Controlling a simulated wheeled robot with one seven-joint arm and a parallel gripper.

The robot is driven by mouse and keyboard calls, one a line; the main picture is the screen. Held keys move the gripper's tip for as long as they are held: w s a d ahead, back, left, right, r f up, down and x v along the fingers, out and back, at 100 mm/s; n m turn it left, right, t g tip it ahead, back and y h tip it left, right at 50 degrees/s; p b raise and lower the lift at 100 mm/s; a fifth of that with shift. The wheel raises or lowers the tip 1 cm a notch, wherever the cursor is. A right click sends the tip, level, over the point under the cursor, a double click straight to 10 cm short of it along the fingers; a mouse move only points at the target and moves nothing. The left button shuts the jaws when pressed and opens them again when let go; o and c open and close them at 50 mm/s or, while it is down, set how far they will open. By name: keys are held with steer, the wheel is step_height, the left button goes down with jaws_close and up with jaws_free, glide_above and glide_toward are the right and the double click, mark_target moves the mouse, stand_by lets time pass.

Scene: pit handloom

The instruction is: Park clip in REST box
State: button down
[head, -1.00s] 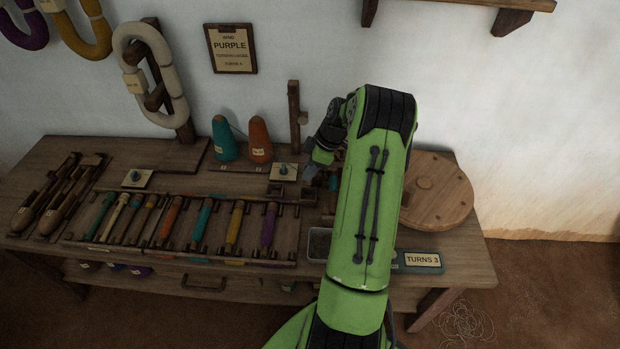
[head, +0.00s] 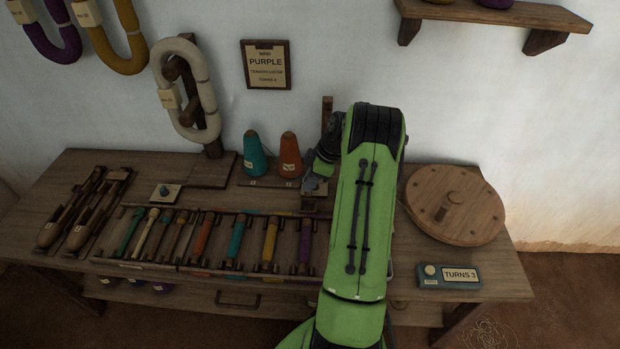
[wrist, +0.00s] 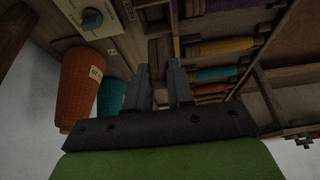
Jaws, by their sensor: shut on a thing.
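My gripper (head: 314,184) is at the back of the bench, just right of the orange cone, low over a small wooden fixture (head: 311,204). In the wrist view, my gripper (wrist: 160,72) points over the bench with its two dark fingers a little apart. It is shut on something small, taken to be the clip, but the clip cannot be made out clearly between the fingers. A dark wooden recess shows beyond the fingertips in the wrist view.
The orange cone (head: 290,155) and teal cone (head: 255,156) stand close left of my gripper. A pale plate with a teal knob (wrist: 92,18) lies nearby. The bobbin rack (head: 220,240) is in front. A round wooden disc (head: 453,205) and TURNS 3 counter (head: 449,276) are right.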

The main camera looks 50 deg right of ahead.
mark_target(310, 195)
step_height(310, 195, down, 7)
steer(key=b, duration=0.4)
steer(key=shift+b, duration=0.35)
steer(key=c, duration=0.6)
jaws_free()
steer(key=shift+r, duration=0.15)
step_height(310, 195, up, 8)
steer(key=p, duration=0.6)
steer(key=shift+a, duration=0.1)
